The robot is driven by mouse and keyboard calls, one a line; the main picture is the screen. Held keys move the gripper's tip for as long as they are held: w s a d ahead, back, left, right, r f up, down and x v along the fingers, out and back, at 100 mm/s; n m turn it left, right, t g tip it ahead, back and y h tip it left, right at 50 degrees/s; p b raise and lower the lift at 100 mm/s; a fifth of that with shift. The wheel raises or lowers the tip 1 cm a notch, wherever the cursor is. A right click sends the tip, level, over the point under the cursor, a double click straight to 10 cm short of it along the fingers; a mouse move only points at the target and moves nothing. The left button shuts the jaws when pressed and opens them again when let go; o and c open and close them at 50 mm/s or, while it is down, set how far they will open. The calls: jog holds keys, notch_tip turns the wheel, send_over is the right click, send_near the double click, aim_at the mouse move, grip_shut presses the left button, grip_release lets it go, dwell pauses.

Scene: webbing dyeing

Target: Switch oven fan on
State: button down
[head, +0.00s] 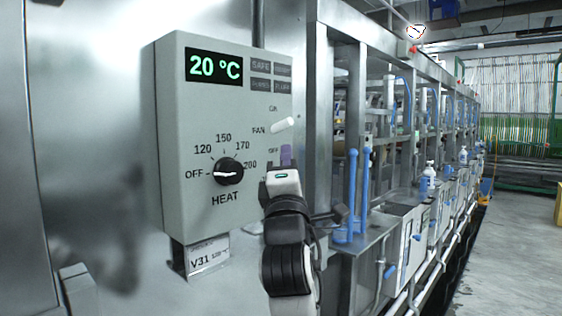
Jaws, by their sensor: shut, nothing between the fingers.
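A grey control box (173,120) hangs on the steel wall at the left. Its display (214,67) reads 20 °C in green. The white fan lever (283,125) sticks out beside the FAN label, between the ON marking above and the OFF marking below. It slants a little up to the right; I cannot tell its exact setting. My gripper (286,156) is shut and empty, pointing up just below the lever, with a small gap in the picture. It hides part of the box's lower right.
The black heat knob (229,171) points at OFF, left of my gripper. A V31 tag (207,256) hangs under the box. To the right, a steel machine line with blue handles (352,195) recedes along a dark floor channel.

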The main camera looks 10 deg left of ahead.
jog(key=shift+s+d+f, duration=0.1)
jog(key=shift+s+d, duration=0.1)
jog(key=shift+s, duration=0.6)
jog(key=shift+s+d, duration=0.15)
jog(key=shift+s, duration=0.65)
